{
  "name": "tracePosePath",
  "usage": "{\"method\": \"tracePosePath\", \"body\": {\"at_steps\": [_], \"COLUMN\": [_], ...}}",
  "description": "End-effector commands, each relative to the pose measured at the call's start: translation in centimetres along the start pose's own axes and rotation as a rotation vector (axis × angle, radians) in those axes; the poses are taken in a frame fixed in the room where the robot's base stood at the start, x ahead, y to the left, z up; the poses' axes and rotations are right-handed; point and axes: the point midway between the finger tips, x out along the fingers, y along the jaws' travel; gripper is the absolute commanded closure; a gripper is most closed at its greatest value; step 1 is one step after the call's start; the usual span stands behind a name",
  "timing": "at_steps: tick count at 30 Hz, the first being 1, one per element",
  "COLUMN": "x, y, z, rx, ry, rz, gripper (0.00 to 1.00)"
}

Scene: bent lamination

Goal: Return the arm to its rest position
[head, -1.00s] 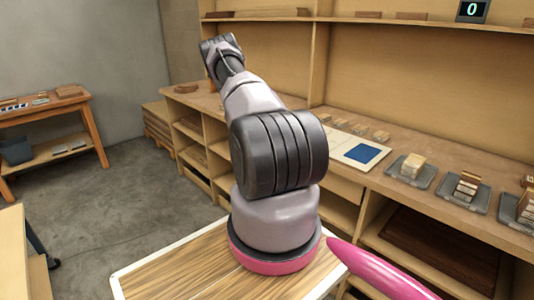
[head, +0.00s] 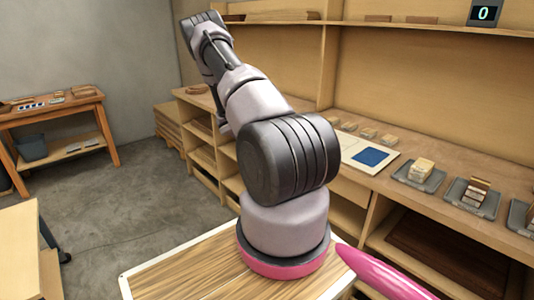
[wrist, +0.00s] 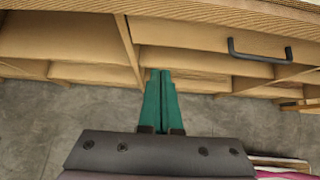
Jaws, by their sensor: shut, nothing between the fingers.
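My gripper (wrist: 161,75) shows in the wrist view as two green fingers pressed together, with nothing between them. It hangs in front of the open shelves below the bench, over the grey floor. In the head view my arm rises from its pink-ringed base and leans up and to the left. The gripper itself is hidden there behind the arm.
The long bench (head: 440,185) on the right carries a white board with a blue square (head: 370,156) and several grey trays (head: 418,175) with wooden blocks. A drawer handle (wrist: 260,56) shows in the wrist view.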

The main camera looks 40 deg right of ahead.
Motion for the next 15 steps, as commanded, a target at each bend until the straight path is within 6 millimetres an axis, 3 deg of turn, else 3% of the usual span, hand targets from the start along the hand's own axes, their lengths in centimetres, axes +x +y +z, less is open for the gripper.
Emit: {"method": "tracePosePath", "body": {"at_steps": [11,15], "x": [-1.4,-4.6], "y": [0.1,0.5], "z": [0.1,1.9], "rx": [0.013,0.132], "ry": [0.002,0.017], "rz": [0.001,0.008], "gripper": [1.0,1.0]}}
